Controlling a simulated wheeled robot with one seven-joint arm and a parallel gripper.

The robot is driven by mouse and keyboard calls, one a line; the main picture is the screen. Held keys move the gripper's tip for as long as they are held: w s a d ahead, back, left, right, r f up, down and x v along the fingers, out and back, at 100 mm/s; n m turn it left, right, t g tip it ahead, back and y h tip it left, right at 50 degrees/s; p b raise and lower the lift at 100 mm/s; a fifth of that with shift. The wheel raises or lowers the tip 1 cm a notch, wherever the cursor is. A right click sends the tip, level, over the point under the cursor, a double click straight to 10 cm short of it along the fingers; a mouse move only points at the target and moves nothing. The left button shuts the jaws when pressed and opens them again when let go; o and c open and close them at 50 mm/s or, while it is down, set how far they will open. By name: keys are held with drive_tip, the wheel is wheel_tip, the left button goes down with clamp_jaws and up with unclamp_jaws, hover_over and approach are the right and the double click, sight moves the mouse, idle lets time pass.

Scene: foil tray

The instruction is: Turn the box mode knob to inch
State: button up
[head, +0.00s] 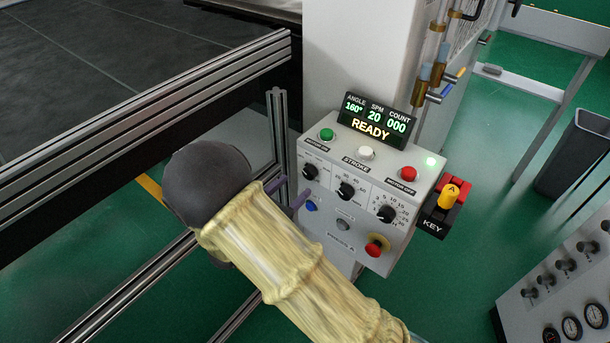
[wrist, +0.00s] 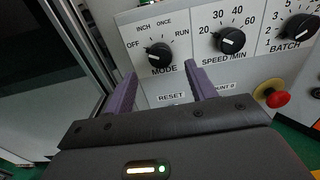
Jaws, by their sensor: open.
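The black mode knob (wrist: 159,55) is on the front of the white control box (head: 350,215), with OFF, INCH, ONCE and RUN printed around it. Its white mark lies on the left side of the knob and seems to point toward OFF. In the head view the knob (head: 310,171) is the leftmost of three. My gripper (wrist: 163,74) is open, its two purple fingers apart and empty. The fingertips sit just below the knob in the wrist view, one on each side, with no clear contact. In the head view my gripper (head: 290,191) is at the box's lower left.
The speed knob (wrist: 228,40) and batch knob (wrist: 299,27) are to the right of the mode knob. A red stop button (head: 375,249) is lower on the box. The display (head: 377,117) reads READY. A metal rail frame (head: 279,135) stands close at left.

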sight(307, 175)
drive_tip(key=x, duration=0.5)
drive_tip(key=shift+w+d, duration=0.25)
drive_tip(key=shift+w, duration=0.05)
drive_tip(key=c, duration=1)
